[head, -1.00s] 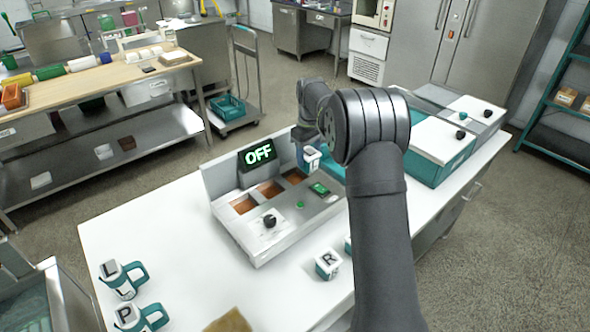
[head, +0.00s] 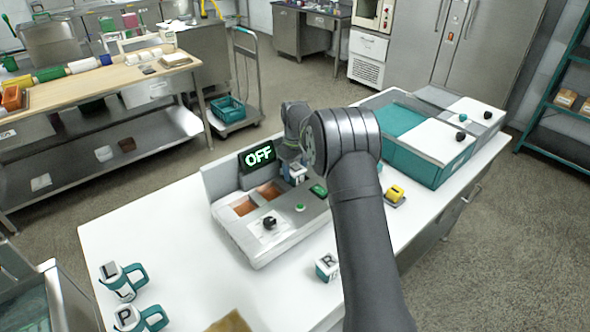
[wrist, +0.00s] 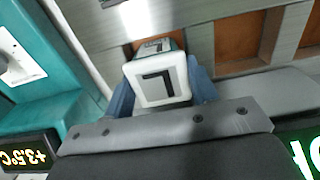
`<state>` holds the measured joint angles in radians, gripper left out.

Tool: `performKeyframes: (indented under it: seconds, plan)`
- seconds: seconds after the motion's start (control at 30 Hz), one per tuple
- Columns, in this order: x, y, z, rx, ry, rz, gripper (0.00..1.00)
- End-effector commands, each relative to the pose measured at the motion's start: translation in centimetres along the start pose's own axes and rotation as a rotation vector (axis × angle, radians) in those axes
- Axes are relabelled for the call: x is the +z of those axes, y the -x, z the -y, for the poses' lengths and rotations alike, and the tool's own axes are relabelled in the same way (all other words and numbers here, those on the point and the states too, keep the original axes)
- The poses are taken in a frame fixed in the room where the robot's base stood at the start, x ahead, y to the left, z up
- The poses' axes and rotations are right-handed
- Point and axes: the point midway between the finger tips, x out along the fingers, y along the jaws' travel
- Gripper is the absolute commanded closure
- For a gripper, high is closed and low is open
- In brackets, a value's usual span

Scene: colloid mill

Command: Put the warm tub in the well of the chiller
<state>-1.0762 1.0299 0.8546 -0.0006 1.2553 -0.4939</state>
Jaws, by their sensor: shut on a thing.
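My gripper (wrist: 162,78) is shut on a small white-lidded tub (wrist: 161,88) with a black L-like mark on its lid, between blue fingers. In the head view the tub (head: 295,180) is at the right-hand end of a row of copper-coloured wells in a grey unit (head: 262,243) whose display reads OFF. I cannot tell whether its base is inside the right well or just above it. A teal unit (head: 420,155) with a white top and black knob stands to the right. The wrist view shows a display (wrist: 27,152) reading +3.5°C on a teal unit.
A white cube-like tub marked R (head: 327,266) stands on the white table in front. Mugs marked L (head: 119,280) and P (head: 136,317) stand at the front left. A yellow object (head: 395,193) sits to the right.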

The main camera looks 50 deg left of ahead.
Motion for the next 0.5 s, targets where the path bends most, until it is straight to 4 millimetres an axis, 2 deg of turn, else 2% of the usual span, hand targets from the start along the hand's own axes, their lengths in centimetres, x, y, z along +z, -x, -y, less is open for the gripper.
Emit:
performKeyframes:
  seconds: [0.07, 0.1, 0.2, 0.5]
  plan:
    - [0.01, -0.29, 0.00, 0.000, 0.000, 0.001, 0.75]
    - [0.02, -0.34, 0.00, 0.000, 0.000, 0.001, 0.44]
    - [0.02, -0.31, 0.01, 0.000, 0.000, 0.001, 0.26]
    - [0.01, -0.13, 0.00, 0.000, 0.000, 0.000, 0.26]
